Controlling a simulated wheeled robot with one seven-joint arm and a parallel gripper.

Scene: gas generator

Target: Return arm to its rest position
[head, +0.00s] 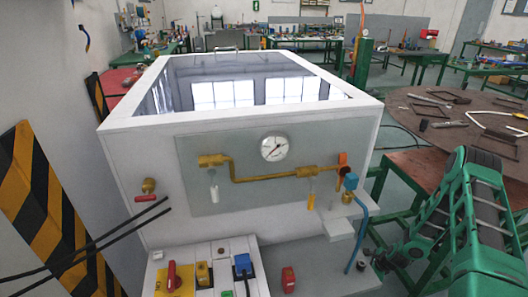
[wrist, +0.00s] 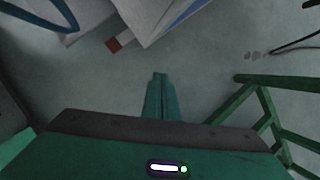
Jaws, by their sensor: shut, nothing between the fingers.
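My arm (head: 475,215), green with grey bands, is at the right side of the head view, to the right of the white generator unit (head: 130,185). In the wrist view my gripper (wrist: 159,77) points away from the camera over the grey floor. Its two green fingers lie together with nothing between them. They touch nothing that I can see. In the head view the gripper is small and partly hidden low at the right, beside the unit's front.
The unit's front has a pressure gauge (head: 274,148), brass pipe (head: 245,179), blue hose (head: 361,235) and a lower switch panel (head: 205,265). A round brown table (head: 440,135) stands behind my arm. In the wrist view a green metal frame (wrist: 245,95) is at right; floor is clear around the fingers.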

